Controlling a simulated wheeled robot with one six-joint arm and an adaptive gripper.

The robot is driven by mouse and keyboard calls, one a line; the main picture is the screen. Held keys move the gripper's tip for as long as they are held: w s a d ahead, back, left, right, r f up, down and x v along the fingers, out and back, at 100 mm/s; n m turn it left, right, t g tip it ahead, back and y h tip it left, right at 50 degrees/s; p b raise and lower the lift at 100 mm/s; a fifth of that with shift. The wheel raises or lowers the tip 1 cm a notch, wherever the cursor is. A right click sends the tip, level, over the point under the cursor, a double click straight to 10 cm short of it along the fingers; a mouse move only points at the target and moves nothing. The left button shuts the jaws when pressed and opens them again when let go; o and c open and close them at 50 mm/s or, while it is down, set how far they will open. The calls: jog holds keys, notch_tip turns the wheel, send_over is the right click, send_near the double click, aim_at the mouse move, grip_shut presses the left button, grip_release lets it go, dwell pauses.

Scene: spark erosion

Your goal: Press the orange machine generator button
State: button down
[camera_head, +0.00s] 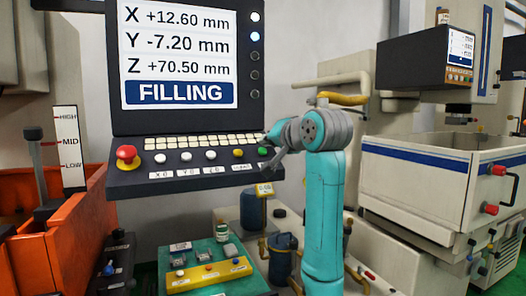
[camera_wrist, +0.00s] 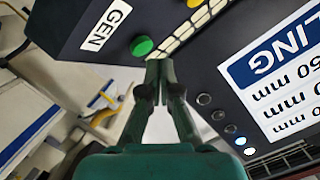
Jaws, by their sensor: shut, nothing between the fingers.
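The dark control console (camera_head: 200,180) stands beside the orange machine (camera_head: 65,245). Its green button (camera_head: 262,152) sits at the right end of the button row. In the wrist view, the green button (camera_wrist: 142,46) is beside a white label reading GEN (camera_wrist: 106,25). My gripper (camera_head: 274,160) is at the console's right end, close to the green button. In the wrist view, my gripper (camera_wrist: 158,66) has its fingertips together and empty, just beside the button. I cannot tell whether they touch the console.
A red mushroom button (camera_head: 127,157), white buttons (camera_head: 186,156) and a yellow button (camera_head: 238,153) share the panel. The screen (camera_head: 178,55) reads FILLING. A lever beside a HIGH-MID-LOW scale (camera_head: 70,150) stands left. A beige machine (camera_head: 430,180) stands right.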

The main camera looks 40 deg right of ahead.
jog(key=shift+f, duration=0.1)
dwell(0.5)
jog(key=shift+w+f, duration=0.2)
jog(key=shift+f, duration=0.05)
jog(key=shift+w+d+f, duration=0.1)
jog(key=shift+w+f, duration=0.1)
jog(key=shift+f, duration=0.15)
dwell(0.8)
jog(key=shift+r, duration=0.15)
jog(key=shift+s+r, duration=0.45)
jog(key=shift+r, duration=0.1)
dwell(0.4)
jog(key=s+r, duration=0.1)
jog(key=r, duration=0.1)
jog(key=s+a+r, duration=0.1)
jog(key=r, duration=0.1)
jog(key=shift+s+r, duration=0.1)
jog(key=shift+s, duration=0.2)
dwell(0.9)
